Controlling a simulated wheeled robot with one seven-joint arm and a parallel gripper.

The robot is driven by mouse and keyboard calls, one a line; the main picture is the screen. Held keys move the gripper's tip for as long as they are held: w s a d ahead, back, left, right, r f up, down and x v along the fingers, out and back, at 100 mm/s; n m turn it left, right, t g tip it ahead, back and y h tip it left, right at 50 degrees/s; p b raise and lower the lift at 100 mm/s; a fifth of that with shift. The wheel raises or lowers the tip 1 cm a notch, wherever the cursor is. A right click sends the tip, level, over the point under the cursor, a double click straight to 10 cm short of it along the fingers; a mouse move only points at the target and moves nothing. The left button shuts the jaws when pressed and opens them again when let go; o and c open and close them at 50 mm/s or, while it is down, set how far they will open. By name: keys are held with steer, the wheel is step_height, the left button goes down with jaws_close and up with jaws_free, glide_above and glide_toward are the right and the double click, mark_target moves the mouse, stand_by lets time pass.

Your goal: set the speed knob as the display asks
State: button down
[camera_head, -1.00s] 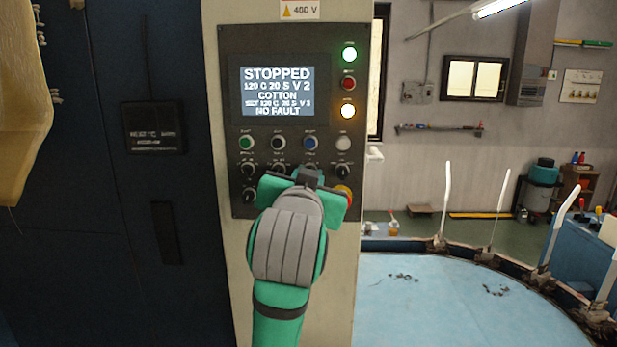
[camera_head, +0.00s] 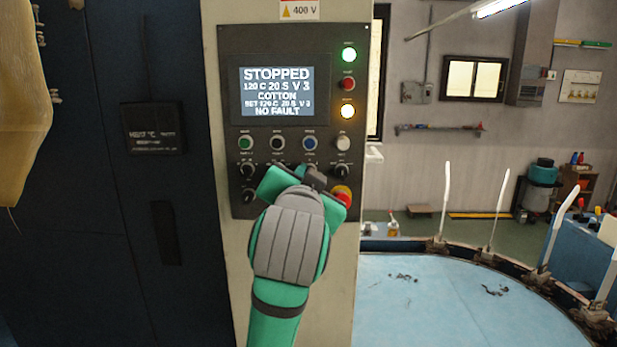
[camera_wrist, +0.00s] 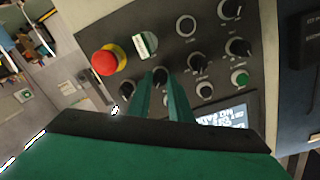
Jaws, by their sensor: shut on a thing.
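The display (camera_head: 277,91) on the control panel reads STOPPED, 120 C 20 S V 3, COTTON, SET 120 C 20 S V 3, NO FAULT. My gripper (camera_head: 313,178) is at the lower part of the panel, turned at a tilt, and hides some of the knobs. In the wrist view its two green fingers (camera_wrist: 161,84) are shut on a black knob (camera_wrist: 160,75). I take this as the speed knob; its label cannot be read. The display also shows partly in the wrist view (camera_wrist: 222,116).
A red emergency button (camera_head: 343,197) sits close to the right of my gripper; it also shows in the wrist view (camera_wrist: 104,62). Other black knobs (camera_head: 247,170) and coloured buttons (camera_head: 246,143) are close by. A round blue table (camera_head: 440,300) stands at the right.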

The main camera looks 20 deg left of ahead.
steer(key=c, duration=1.6)
jaws_free()
steer(key=shift+d, duration=0.1)
steer(key=v, duration=1)
steer(key=shift+s+d, duration=0.15)
steer(key=shift+s, duration=0.25)
steer(key=shift+f, duration=0.1)
